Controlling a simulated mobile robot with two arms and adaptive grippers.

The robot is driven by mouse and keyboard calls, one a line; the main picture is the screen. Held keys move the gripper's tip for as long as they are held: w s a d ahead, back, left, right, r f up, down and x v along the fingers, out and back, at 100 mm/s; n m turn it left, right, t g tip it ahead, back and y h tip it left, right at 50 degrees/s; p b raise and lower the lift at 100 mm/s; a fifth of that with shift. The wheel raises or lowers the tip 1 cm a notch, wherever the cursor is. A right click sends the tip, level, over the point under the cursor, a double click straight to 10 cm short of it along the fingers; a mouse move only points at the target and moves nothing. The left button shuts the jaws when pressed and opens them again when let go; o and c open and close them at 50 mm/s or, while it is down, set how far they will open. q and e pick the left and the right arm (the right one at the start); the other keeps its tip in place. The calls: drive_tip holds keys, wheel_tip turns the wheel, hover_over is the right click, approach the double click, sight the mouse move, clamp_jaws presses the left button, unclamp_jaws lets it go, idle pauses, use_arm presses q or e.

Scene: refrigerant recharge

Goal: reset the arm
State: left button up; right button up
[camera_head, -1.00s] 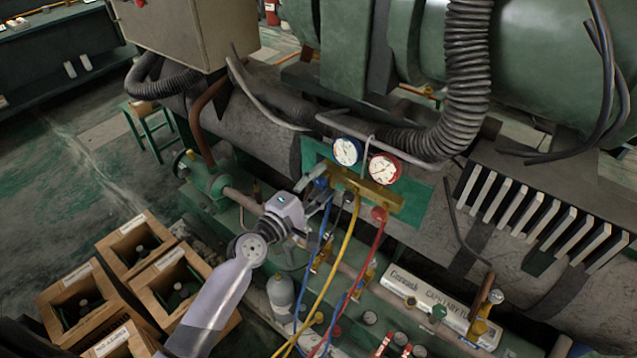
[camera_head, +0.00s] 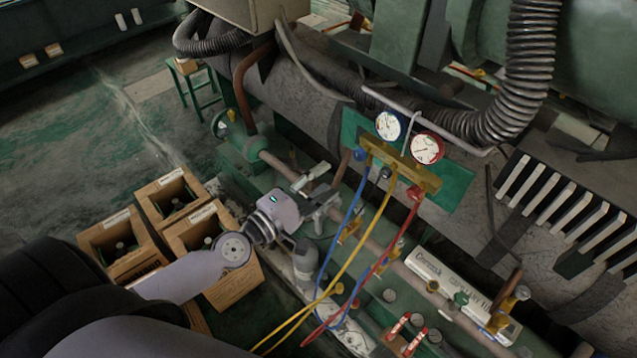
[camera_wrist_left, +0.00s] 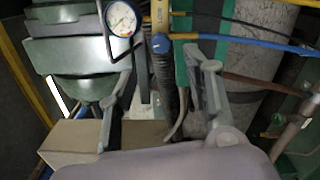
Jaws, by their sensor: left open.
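My left gripper (camera_head: 328,185) is open and empty, left of the gauge manifold and apart from it. In the left wrist view its two fingers (camera_wrist_left: 158,75) stand wide apart with nothing held between them. The brass manifold (camera_head: 402,168) is mounted on a green panel, with a blue-rimmed gauge (camera_head: 387,126) and a red-rimmed gauge (camera_head: 427,148) above it. A blue knob (camera_head: 360,154) is at its left end. The blue hose (camera_head: 345,222), yellow hose (camera_head: 358,245) and red hose (camera_head: 392,243) hang from it. My right gripper is not in view.
Wooden crates (camera_head: 170,200) with bottles stand on the floor at left. A grey cylinder (camera_head: 305,258) stands just below the gripper. A white capillary tube box (camera_head: 440,280) lies at lower right. A corrugated black hose (camera_head: 525,70) hangs at upper right. Open floor lies at upper left.

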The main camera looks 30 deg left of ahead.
use_arm(q)
drive_tip(key=shift+s+a, duration=0.1)
drive_tip(key=shift+s, duration=0.3)
drive_tip(key=s+a+f+m+g+y+b, duration=0.1)
drive_tip(key=s+a+f+m+g, duration=0.15)
drive_tip(key=f, duration=0.95)
drive_tip(key=s+a+f+m+g+y, duration=0.2)
drive_tip(key=s+f+m, duration=0.1)
drive_tip(key=f, duration=0.8)
drive_tip(key=s+a+f+m+g+y+b, duration=0.1)
drive_tip(key=s+a+f+m+g, duration=0.15)
drive_tip(key=f, duration=0.95)
drive_tip(key=s+d+f+m+g, duration=0.1)
drive_tip(key=s+f+m+g, duration=0.2)
drive_tip(key=s+f, duration=0.4)
drive_tip(key=s+d+f+m+g+y+b, duration=0.1)
drive_tip(key=s+d+f+m+g, duration=0.1)
drive_tip(key=s+f, duration=0.6)
drive_tip(key=s+d+f+m+g+y, duration=0.1)
drive_tip(key=s+f+m+g, duration=0.3)
drive_tip(key=s, duration=1.2)
wheel_tip(320, 180, down, 4)
drive_tip(key=shift+s+d+r+m+b, duration=0.15)
drive_tip(key=shift+d+m+b, duration=0.2)
drive_tip(key=shift+m, duration=0.65)
drive_tip(key=shift+c, duration=0.3)
